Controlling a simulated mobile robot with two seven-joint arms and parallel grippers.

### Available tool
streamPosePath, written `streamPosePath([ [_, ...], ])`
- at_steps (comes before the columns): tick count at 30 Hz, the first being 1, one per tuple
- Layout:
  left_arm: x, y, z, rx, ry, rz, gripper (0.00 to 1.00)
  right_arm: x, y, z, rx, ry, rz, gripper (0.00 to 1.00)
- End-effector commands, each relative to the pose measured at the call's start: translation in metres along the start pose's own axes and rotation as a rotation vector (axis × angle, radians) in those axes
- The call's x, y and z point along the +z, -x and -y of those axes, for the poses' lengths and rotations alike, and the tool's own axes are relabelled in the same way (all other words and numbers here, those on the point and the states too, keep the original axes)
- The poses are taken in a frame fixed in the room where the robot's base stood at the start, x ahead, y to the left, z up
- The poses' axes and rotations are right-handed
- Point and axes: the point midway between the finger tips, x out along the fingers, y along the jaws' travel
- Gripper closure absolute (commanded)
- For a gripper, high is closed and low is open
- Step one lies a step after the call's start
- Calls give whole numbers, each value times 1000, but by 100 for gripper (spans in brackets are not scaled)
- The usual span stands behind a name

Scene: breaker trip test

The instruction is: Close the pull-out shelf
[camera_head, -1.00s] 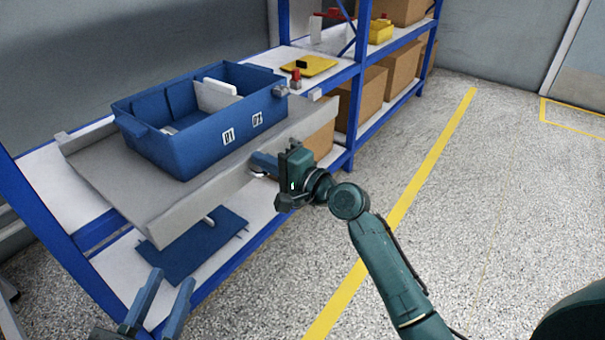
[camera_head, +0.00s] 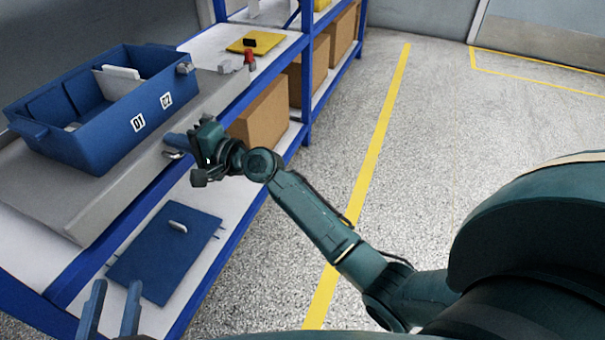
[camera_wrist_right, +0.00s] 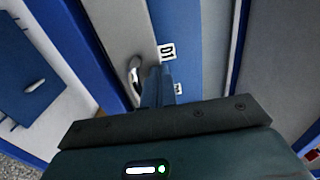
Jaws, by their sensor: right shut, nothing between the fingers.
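The pull-out shelf (camera_head: 110,212) is a grey tray in the blue rack and carries a blue bin (camera_head: 95,158). Its front lies close to the rack's blue front beam; I cannot tell whether any gap remains. A small metal handle (camera_head: 173,154) is on the front; in the right wrist view the handle (camera_wrist_right: 134,75) is beside my fingers. My right gripper (camera_head: 177,141) is shut and empty, its fingers against or very near the shelf front; contact is unclear. My left gripper (camera_head: 108,300) is open and empty at the bottom left, away from the shelf.
A blue panel (camera_head: 160,260) lies on the lower white shelf. A yellow tray (camera_head: 255,42) and a red item (camera_head: 250,60) are on the rack behind. Cardboard boxes (camera_head: 262,115) stand below. The floor to the right is clear.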

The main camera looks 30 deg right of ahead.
Motion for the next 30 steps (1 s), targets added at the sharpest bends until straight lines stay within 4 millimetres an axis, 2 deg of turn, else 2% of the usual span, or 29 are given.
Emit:
streamPosePath([
  [30, -8, -2, 2, -2, -8, -13, 70, 4, -7, 2, -4, -2, 1, 100],
])
